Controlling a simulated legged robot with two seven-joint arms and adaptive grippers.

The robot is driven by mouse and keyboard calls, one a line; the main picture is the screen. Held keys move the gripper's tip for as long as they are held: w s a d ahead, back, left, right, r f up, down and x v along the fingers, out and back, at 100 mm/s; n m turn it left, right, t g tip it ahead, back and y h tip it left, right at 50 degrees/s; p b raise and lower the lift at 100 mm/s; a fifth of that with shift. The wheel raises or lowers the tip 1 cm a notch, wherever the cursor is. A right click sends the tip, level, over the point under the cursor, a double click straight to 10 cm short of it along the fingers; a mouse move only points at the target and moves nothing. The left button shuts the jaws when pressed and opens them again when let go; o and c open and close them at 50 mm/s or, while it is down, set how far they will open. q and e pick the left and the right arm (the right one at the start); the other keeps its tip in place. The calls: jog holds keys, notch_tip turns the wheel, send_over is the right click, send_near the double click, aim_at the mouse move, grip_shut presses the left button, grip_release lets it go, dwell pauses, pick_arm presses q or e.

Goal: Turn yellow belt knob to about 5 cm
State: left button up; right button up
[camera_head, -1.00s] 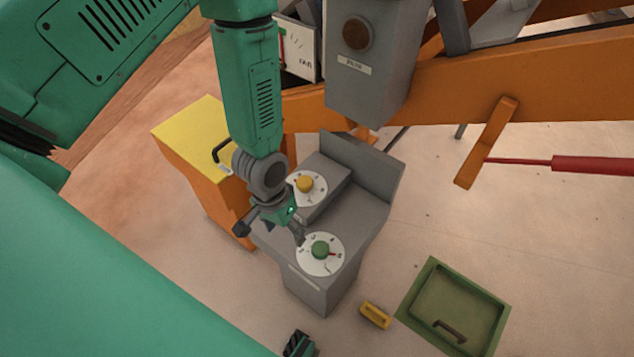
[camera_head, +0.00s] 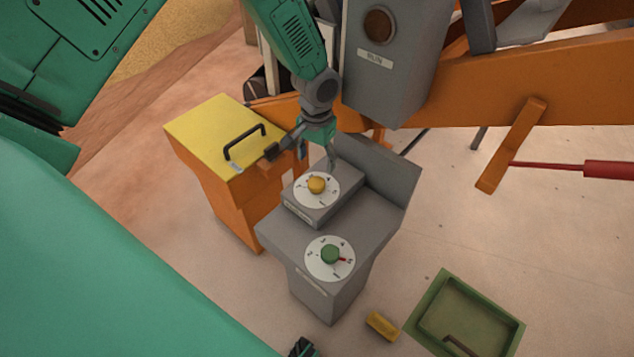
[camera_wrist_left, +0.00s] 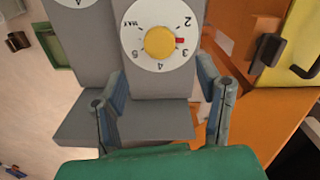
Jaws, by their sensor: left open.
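The yellow knob (camera_head: 317,185) sits on a white numbered dial on the upper step of the grey console (camera_head: 380,215). In the left wrist view the yellow knob (camera_wrist_left: 160,43) is ahead of my fingers, and a red mark on its dial lies between 2 and 3, near 3. My left gripper (camera_head: 318,158) is open and empty, just behind and above the yellow knob, apart from it. Its two fingers (camera_wrist_left: 163,95) show spread in the left wrist view. The green knob (camera_head: 330,254) is on the lower dial. My right gripper (camera_head: 303,347) is only partly visible at the bottom edge.
A yellow-topped orange cabinet (camera_head: 215,128) with a black handle stands left of the console. A grey box (camera_head: 390,60) hangs above it. A yellow block (camera_head: 383,326) and a green tray (camera_head: 415,318) lie on the floor at the front right.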

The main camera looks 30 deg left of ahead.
aim_at(317, 181)
pick_arm(q)
notch_tip(317, 181, down, 9)
jog(key=shift+r+b, duration=0.15)
jog(key=shift+b, duration=0.45)
jog(key=c, duration=1.1)
